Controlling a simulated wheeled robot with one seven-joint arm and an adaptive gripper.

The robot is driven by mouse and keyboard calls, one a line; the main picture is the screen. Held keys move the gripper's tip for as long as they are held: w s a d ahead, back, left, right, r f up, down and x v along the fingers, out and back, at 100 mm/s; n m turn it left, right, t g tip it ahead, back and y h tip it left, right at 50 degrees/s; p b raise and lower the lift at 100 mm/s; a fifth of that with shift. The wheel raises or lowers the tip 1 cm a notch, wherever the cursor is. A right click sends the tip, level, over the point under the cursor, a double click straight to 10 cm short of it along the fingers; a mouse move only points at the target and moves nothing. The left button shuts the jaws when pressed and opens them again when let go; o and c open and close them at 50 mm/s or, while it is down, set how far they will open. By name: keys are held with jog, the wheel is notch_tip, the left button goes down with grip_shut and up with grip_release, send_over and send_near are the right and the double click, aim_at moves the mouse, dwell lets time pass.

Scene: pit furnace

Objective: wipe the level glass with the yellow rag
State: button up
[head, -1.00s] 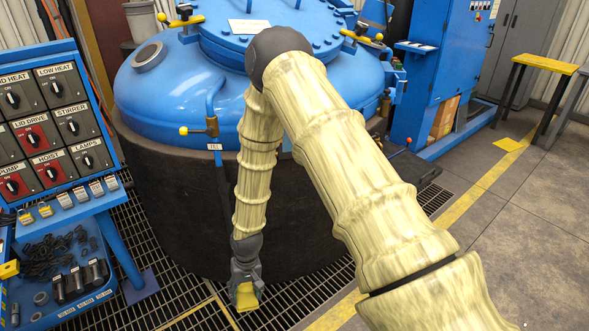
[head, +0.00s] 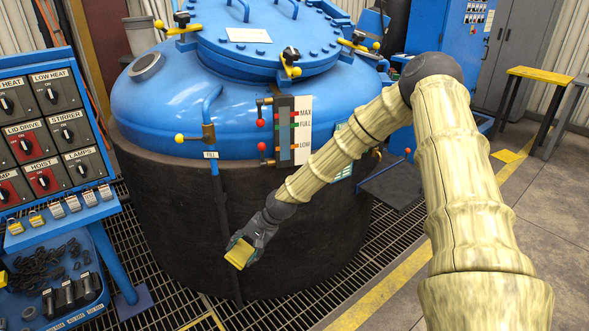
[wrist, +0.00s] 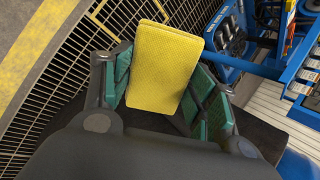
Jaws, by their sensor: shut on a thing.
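My gripper (head: 243,247) is shut on the yellow rag (head: 240,254), in front of the dark lower wall of the vessel. In the wrist view the rag (wrist: 165,66) is a folded pad between the green-lined fingers (wrist: 160,90). The level glass (head: 284,131) is a narrow upright gauge on the blue vessel. It stands beside a white plate marked MAX, FULL and LOW. My gripper is below and left of the glass, well apart from it. My forearm passes just right of the gauge's lower end.
The blue vessel (head: 180,95) has a FILL pipe (head: 209,130) left of the gauge and clamps with yellow handles round its lid. A switch panel (head: 45,130) stands at the left over a shelf of parts. Floor grating (head: 290,285) surrounds the vessel.

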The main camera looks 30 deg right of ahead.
jog(key=w+d+r+m+t+b, duration=0.2)
jog(key=w+d+r+m+t, duration=0.2)
jog(key=d+r+m+t, duration=0.15)
jog(key=m+t+h+b, duration=0.6)
jog(key=m+t+h, duration=0.2)
jog(key=m+h, duration=0.3)
send_near(285, 139)
notch_tip(285, 139, down, 4)
jog(key=n, duration=0.2)
jog(key=shift+m, duration=0.25)
jog(key=shift+b+x, duration=0.3)
jog(key=shift+x, duration=2.1)
jog(key=shift+b+x, duration=0.3)
jog(key=shift+x, duration=0.6)
jog(key=shift+w+r, duration=0.1)
jog(key=shift+r, duration=0.05)
jog(key=shift+r+p, duration=1.15)
jog(key=shift+r, duration=0.8)
jog(key=shift+f+h, duration=0.1)
jog(key=shift+h, duration=0.2)
